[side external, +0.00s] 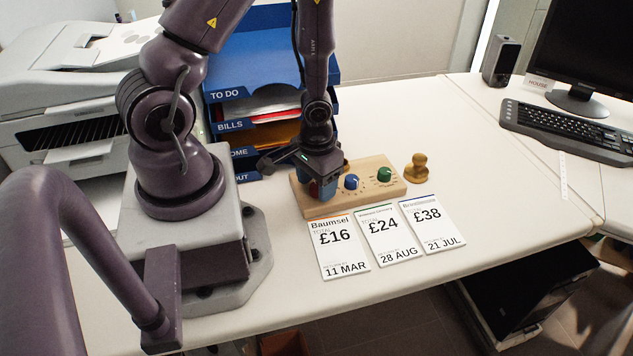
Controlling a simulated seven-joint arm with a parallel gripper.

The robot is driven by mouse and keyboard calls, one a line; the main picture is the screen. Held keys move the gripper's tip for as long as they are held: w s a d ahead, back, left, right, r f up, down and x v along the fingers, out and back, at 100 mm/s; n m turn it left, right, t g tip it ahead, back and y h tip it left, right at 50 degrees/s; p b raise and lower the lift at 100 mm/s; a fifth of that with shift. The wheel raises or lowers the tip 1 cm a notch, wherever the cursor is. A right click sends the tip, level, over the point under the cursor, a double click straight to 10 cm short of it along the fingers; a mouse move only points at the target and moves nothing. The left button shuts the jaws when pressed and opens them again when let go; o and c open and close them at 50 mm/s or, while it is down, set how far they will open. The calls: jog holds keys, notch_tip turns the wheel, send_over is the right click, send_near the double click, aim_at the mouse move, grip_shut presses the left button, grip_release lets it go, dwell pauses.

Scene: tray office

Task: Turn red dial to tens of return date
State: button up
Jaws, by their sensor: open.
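A wooden board (355,193) with dials lies on the white desk. A blue dial (351,182) sits near its middle and a green dial (384,174) to the right. Three cards lie in front: Baumsel, £16, 11 MAR (339,248); £24, 28 AUG (390,237); £38, 21 JUL (433,225).
A blue tray stack (245,90) labelled TO DO and BILLS stands behind my arm, beside a printer (65,100). A wooden stamp-like object (416,168) stands right of the board. A keyboard (570,130) and speaker (501,60) are far right. The desk between is clear.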

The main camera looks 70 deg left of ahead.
jog(key=shift+f, duration=0.25)
jog(key=c, duration=0.9)
jog(key=shift+c, duration=0.2)
jog(key=m, duration=0.8)
jog(key=shift+m, duration=0.3)
